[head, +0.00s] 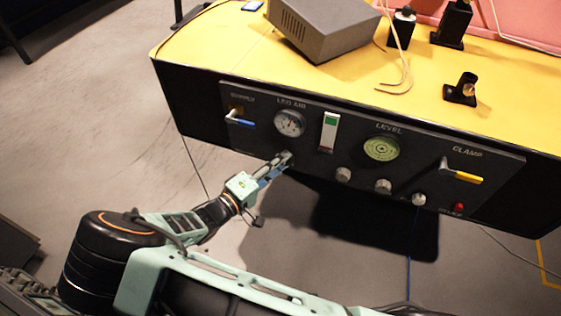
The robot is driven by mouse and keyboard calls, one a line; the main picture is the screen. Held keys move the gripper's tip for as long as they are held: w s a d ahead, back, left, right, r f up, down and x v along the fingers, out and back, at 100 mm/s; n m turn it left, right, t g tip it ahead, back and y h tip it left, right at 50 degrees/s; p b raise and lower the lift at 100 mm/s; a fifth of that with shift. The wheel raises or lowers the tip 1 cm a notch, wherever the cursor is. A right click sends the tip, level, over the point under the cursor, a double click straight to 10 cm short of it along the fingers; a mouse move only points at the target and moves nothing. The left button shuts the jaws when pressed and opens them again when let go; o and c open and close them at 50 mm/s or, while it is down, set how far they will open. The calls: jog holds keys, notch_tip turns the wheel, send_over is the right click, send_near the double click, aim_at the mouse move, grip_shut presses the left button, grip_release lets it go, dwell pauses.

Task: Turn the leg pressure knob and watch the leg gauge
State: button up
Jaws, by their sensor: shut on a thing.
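The leg gauge (289,123) is a round white dial under the "LEG AIR" label, on the left part of the dark front panel (305,101). Its needle is too small to read. My gripper (284,158) reaches the panel just below this gauge. Its fingers are closed around the leg pressure knob, which they mostly hide. My arm comes in from the lower left.
A blue-handled supply lever (239,119) is left of the gauge. A green-and-white indicator (329,132), a green level dial (381,149), small knobs (383,186), a yellow clamp lever (461,176) and a red button (459,206) are to the right. A grey box (325,27) stands on the yellow top.

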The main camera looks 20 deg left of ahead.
jog(key=shift+w+r+m, duration=0.1)
jog(key=shift+m, duration=0.3)
jog(key=o, duration=1.2)
jog(key=shift+c, duration=0.2)
jog(key=v, duration=1.2)
jog(key=shift+r, duration=0.15)
